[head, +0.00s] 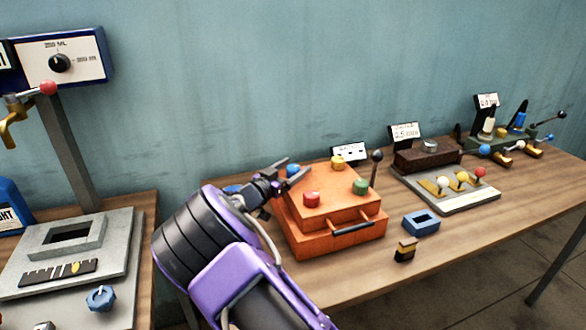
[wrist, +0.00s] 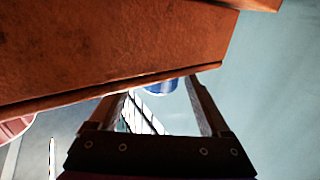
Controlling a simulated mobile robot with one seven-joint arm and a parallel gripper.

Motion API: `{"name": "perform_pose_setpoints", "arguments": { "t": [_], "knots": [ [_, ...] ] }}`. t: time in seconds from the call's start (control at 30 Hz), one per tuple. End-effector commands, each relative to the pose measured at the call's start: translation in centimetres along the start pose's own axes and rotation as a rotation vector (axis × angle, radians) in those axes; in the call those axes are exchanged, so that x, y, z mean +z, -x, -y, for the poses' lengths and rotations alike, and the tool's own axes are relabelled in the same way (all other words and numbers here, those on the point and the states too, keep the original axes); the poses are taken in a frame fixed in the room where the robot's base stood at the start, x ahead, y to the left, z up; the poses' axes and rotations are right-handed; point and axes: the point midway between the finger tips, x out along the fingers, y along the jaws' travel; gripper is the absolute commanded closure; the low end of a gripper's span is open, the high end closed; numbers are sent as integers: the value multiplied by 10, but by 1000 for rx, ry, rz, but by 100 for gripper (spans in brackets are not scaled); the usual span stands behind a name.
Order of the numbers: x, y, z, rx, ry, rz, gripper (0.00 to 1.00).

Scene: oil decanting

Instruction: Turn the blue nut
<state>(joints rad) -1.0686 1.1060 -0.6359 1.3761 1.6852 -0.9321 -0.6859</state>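The orange box (head: 330,215) on the right table carries a red (head: 312,199), a yellow (head: 338,162) and a green nut (head: 360,186). The blue nut (head: 293,170) is at its back left corner, partly hidden by my gripper (head: 298,167). In the wrist view, the blue nut (wrist: 160,87) shows between the tips of my open gripper (wrist: 158,90), with the orange box (wrist: 100,45) hiding part of it. The fingers stand apart with a gap on both sides of the nut. I cannot tell whether they are level with it.
A black-knobbed lever (head: 376,157) rises at the box's right. A blue block (head: 421,223) and a small black-and-tan block (head: 405,249) lie in front. A grey tray (head: 455,203) with coloured knobs stands further right. A teal wall (head: 300,70) runs behind the table.

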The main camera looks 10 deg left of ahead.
Motion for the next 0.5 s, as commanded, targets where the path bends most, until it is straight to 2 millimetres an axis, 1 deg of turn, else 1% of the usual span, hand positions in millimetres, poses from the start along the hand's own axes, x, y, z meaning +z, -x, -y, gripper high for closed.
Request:
{"name": "perform_pose_setpoints", "arguments": {
  "t": [0.2, 0.3, 0.37, 0.47, 0.5],
  "knots": [
    [1, 0, -1, 1, 1, 1, 19],
    [-2, 0, -1, 1, 1, 1, 19],
    [-7, 0, -1, 2, 0, 1, 19],
    [-23, -1, -1, 2, -3, 0, 19],
    [-31, -1, -1, 2, -4, 0, 19]
  ]
}}
